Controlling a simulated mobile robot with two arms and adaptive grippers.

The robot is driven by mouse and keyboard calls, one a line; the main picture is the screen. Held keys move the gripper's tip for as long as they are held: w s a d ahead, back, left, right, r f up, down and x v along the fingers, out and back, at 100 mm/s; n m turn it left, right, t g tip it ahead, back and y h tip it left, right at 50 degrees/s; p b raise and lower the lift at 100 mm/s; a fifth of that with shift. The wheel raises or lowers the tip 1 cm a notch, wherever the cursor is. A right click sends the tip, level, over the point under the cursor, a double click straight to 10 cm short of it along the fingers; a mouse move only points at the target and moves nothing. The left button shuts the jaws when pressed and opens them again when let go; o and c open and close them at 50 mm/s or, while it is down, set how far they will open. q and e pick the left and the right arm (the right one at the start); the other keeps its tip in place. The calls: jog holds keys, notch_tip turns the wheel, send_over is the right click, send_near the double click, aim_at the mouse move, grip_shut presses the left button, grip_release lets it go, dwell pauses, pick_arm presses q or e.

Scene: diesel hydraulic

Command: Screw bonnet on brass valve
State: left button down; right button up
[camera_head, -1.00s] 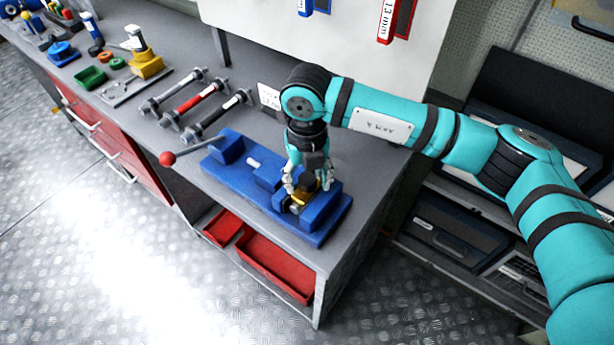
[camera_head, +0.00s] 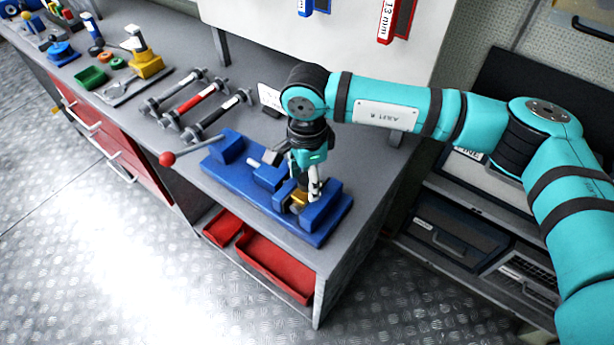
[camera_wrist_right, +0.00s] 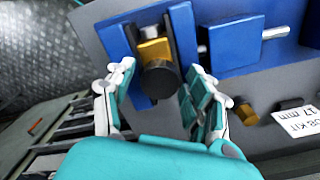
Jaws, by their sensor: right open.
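The brass valve (camera_head: 299,198) sits between the jaws of the blue vise (camera_head: 318,222) near the bench's front right corner. In the right wrist view, the valve's brass body (camera_wrist_right: 154,50) shows between two blue jaws. A dark round part (camera_wrist_right: 160,80), which looks like the bonnet, sits over its near end; I cannot tell how far it is threaded. My right gripper (camera_head: 308,185) points down over the valve. In the wrist view its fingers (camera_wrist_right: 158,76) are open on either side of the dark part, with visible gaps. My left gripper is out of view.
The vise's handle with a red ball (camera_head: 167,159) sticks out to the left. Several torque-wrench-like tools (camera_head: 195,105) lie on the bench behind. A small brass piece (camera_wrist_right: 243,112) lies right of the gripper. A red bin (camera_head: 270,265) sits on the shelf below.

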jog(key=n, duration=0.4)
jog(key=shift+n, duration=0.4)
jog(key=c, duration=0.9)
jog(key=m, duration=0.5)
jog(key=shift+m, duration=0.4)
jog(key=m, duration=0.4)
jog(key=shift+m, duration=0.4)
jog(key=m, duration=0.4)
jog(key=shift+m, duration=0.3)
jog(key=m, duration=0.4)
jog(key=o, duration=0.9)
